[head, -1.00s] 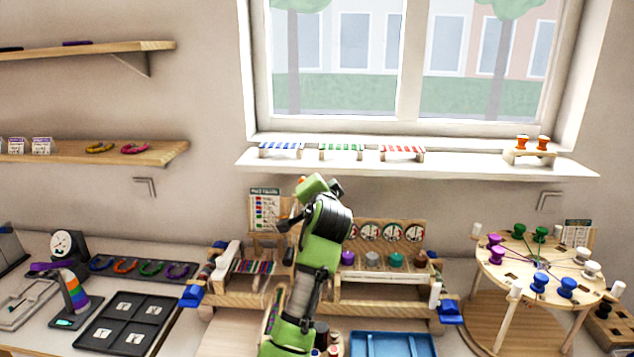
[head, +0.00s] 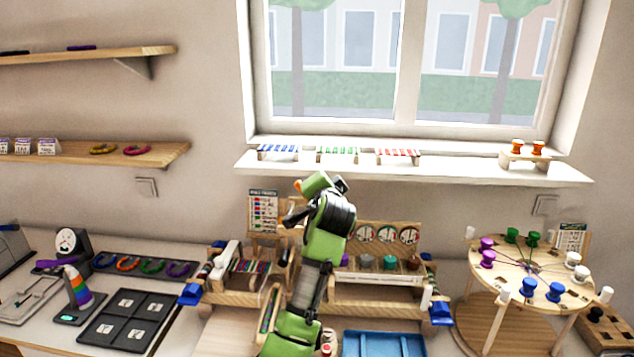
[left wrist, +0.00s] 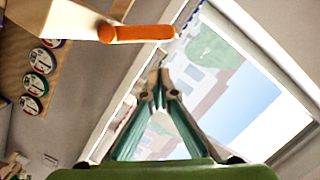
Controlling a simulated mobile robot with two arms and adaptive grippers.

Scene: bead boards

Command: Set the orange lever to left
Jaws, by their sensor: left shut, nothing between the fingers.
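The orange lever (left wrist: 140,33) shows in the left wrist view as a rounded orange bar at the end of a pale wooden piece, lying nearly level across the top. My left gripper (left wrist: 160,68) is shut and empty, its tips just below the right half of the lever in that picture. I cannot tell whether they touch it. In the head view my green and black left arm reaches up in front of the wooden stand and hides the gripper. A small orange bit shows beside the arm's top; I cannot tell if it is the lever. My right gripper is not in view.
Several round dials (head: 387,234) sit on the wooden panel behind the arm. A bead rack (head: 250,266) stands to the left, a blue tray (head: 384,336) in front, a round pegged table (head: 510,262) to the right. The window sill (head: 450,170) is above.

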